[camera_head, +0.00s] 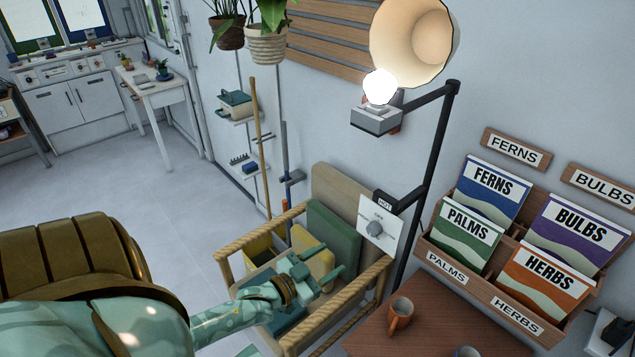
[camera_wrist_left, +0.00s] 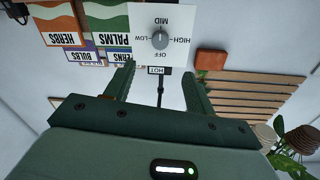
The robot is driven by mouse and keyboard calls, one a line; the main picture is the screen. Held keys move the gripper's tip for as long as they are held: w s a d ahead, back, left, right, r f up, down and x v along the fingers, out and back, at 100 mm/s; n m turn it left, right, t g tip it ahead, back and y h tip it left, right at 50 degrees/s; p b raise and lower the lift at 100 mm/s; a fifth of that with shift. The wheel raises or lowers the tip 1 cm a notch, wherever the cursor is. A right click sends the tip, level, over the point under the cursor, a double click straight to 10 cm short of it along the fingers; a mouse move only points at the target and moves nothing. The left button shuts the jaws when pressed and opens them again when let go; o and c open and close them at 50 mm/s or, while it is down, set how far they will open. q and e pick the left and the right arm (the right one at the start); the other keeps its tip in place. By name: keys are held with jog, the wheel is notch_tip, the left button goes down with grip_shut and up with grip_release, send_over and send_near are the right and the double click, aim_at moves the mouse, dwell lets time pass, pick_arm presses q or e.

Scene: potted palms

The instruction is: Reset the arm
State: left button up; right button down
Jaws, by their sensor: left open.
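My left gripper (camera_head: 328,262) reaches in from the lower left, in front of the wooden chair. It is open with nothing between its fingers. In the left wrist view its two fingers (camera_wrist_left: 158,72) are spread apart, short of a white dial plate (camera_wrist_left: 163,28). The plate has a grey knob (camera_wrist_left: 160,39) and the marks OFF, LOW, MID and HIGH. In the head view the plate (camera_head: 382,226) hangs on the black lamp pole, right of and beyond the gripper. I cannot tell the knob's setting. My right gripper is not in view.
A lit lamp bulb (camera_head: 380,87) sits under a cone shade (camera_head: 412,42). The chair's rope-wrapped arm (camera_head: 352,303) is close to my left gripper. A wooden rack (camera_head: 510,303) of seed packets and an orange mug (camera_head: 400,314) are at right. Open floor (camera_head: 110,170) lies at left.

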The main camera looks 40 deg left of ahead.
pick_arm(q)
jog(key=shift+s+a, duration=0.15)
jog(key=shift+s, duration=1.1)
jog(key=s+a+f+g+y+b, duration=0.15)
jog(key=s+f+g, duration=0.35)
jog(key=s+f, duration=0.7)
jog(key=s+f+g+y+b, duration=0.2)
jog(key=s+f+g, duration=0.3)
jog(key=f, duration=1.3)
jog(key=s+d+f+g+b, duration=0.3)
jog(key=s+d+f, duration=0.3)
jog(key=s+f, duration=0.2)
jog(key=s+d+f+g+b, duration=0.3)
jog(key=s+d+f, duration=0.3)
jog(key=s, duration=0.5)
notch_tip(320, 180, down, 2)
jog(key=shift+s+d+f+g+h+b, duration=0.1)
jog(key=shift+s+d+g+h+b, duration=0.1)
jog(key=shift+g+h+b, duration=0.25)
